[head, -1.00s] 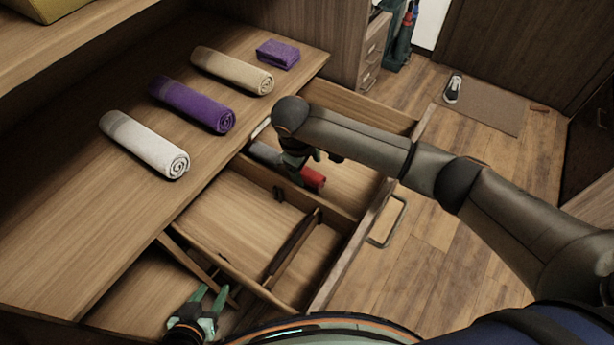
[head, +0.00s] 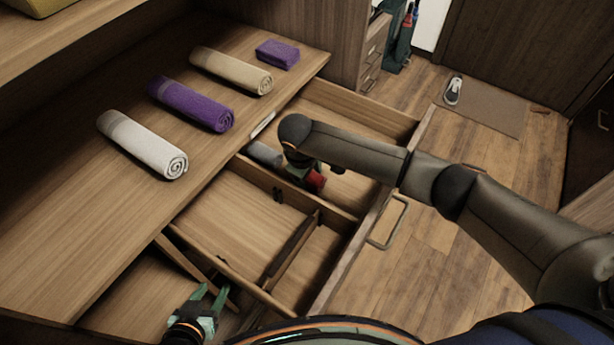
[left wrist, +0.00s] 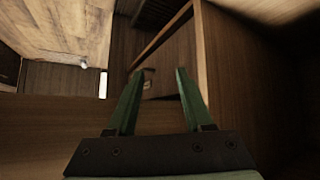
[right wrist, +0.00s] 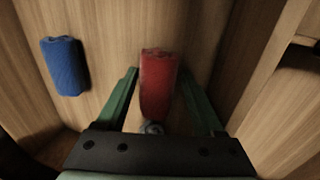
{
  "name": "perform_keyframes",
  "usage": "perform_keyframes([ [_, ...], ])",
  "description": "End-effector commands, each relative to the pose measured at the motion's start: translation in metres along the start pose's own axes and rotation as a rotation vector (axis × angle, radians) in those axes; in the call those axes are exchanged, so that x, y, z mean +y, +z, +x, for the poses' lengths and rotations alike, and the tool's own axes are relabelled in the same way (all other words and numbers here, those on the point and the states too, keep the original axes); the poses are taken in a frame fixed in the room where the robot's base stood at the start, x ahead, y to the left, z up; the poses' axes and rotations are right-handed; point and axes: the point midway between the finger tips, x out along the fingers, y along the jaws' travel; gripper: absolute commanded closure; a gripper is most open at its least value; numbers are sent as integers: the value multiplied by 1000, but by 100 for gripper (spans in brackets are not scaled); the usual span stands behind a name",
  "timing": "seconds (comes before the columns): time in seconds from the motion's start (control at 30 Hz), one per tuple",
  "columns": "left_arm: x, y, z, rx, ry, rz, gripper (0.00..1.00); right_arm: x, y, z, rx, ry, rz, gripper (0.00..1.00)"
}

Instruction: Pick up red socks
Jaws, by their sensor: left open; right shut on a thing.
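The red socks (head: 316,180) are a small rolled bundle in the far compartment of the open drawer. My right gripper (head: 308,172) reaches down into that compartment and hides part of them. In the right wrist view the red socks (right wrist: 159,82) lie between the two green fingers, and the gripper is shut on them. They appear still low, near the drawer floor. My left gripper (head: 213,293) is open and empty, above the near end of the drawer; its spread fingers also show in the left wrist view (left wrist: 155,80).
Wooden dividers (head: 292,246) split the drawer. White (head: 145,146), purple (head: 192,104) and beige (head: 231,70) towel rolls and a folded purple cloth (head: 277,54) lie on the counter above.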

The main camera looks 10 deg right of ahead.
Motion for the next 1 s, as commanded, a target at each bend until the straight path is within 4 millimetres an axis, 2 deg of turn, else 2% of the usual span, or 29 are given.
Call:
perform_keyframes([
  [0.03,0,1,0,-2,0,0,48,0,0,0,0,0,0,69],
  [0.17,0,3,-1,-6,0,-1,48,0,0,0,0,0,0,84],
  [0.47,1,4,-3,-10,0,-2,48,2,0,-7,2,1,1,84],
  [0.8,-4,-4,-11,3,-12,-2,48,17,-1,-70,4,1,1,84],
  [1.0,-9,2,-12,-10,-23,-3,48,23,0,-94,1,0,1,84],
])
